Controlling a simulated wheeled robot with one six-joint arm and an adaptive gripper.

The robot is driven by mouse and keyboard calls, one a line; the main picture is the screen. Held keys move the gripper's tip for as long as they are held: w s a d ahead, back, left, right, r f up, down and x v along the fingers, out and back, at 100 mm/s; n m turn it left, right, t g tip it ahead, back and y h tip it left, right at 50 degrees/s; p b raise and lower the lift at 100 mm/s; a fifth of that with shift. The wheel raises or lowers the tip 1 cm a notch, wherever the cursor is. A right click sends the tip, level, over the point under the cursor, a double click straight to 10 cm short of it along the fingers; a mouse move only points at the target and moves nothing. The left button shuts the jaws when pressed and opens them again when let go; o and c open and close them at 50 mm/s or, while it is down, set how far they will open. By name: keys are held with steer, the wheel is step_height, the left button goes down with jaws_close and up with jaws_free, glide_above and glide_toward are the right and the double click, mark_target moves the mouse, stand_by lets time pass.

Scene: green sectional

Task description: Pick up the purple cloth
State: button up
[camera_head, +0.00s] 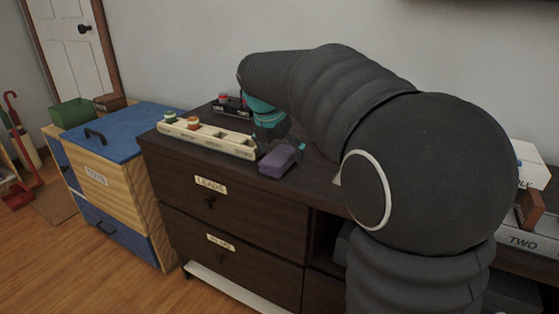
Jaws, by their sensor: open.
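A purple cloth (277,162), folded into a small block shape, lies on the dark wooden dresser top (315,179) near its front edge. My gripper (287,145) is low over the dresser, right behind and at the cloth's upper edge. Its jaws are open, and the fingers partly hide behind the cloth. I cannot tell whether they touch it. My black arm covers the right half of the view and hides part of the dresser.
A cream sectioned tray (208,138) with small items stands left of the cloth. A black labelled tray (232,108) is behind it. At right is a grey tray labelled TWO (524,241).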

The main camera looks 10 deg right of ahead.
steer(key=shift+f, duration=0.25)
stand_by(0.3)
steer(key=c, duration=1.1)
